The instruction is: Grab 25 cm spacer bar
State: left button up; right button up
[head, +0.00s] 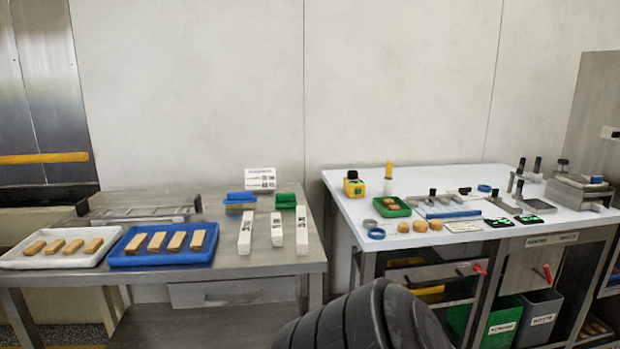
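Three white bars with dark printed marks lie side by side on the right part of the left steel table: a left bar (245,231), a middle bar (276,229) and a right bar (302,231). The middle bar looks shorter than the other two. Their print is too small to read, so I cannot tell which is the 25 cm spacer bar. Neither of my grippers is in view. A dark ribbed part at the bottom centre seems to be my own arm, away from the bars.
The left table (265,262) also holds a white tray (25,262) and a blue tray (130,259) with bars, small blue (240,198) and green (286,201) bins, and a sign (260,178). A cluttered white-topped table (345,197) stands right, past a gap.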

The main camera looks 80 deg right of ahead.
aim_at(302, 249)
jog(key=z, duration=2.1)
jog(key=i, duration=0.35)
jog(key=z, duration=0.25)
